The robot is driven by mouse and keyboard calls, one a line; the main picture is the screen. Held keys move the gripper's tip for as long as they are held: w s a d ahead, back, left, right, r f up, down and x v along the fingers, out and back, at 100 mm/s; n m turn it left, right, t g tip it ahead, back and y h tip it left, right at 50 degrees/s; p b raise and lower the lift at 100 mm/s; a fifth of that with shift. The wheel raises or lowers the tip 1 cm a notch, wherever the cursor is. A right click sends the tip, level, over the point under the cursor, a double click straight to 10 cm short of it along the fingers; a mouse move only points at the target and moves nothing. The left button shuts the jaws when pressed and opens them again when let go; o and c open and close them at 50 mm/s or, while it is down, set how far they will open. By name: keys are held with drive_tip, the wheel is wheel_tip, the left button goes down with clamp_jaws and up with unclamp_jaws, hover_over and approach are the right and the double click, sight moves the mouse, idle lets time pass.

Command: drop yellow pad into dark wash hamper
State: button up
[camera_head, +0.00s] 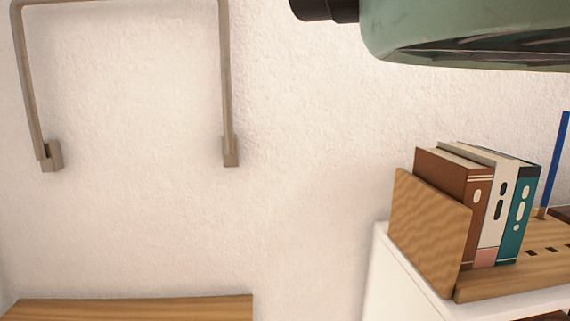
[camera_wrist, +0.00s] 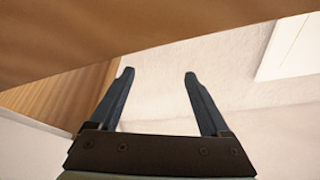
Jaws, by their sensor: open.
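My gripper (camera_wrist: 159,74) shows in the wrist view with its two dark fingers spread apart. It is open, and nothing is between the fingers. A pale textured wall shows behind and between them. In the head view the fingers are out of frame; only a green and black part of my arm shows at the top right. I see neither the yellow pad nor the dark wash hamper in either view.
Several books (camera_head: 485,205) stand in a wooden holder (camera_head: 425,225) on a white cabinet (camera_head: 400,285). A wooden top (camera_head: 130,308) is at the lower left. A bracket frame (camera_head: 228,90) hangs on the wall. A wooden board (camera_wrist: 130,35) crosses above my gripper.

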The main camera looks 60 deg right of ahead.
drive_tip(key=v, duration=1)
drive_tip(key=shift+s, duration=0.3)
drive_tip(key=shift+d, duration=0.1)
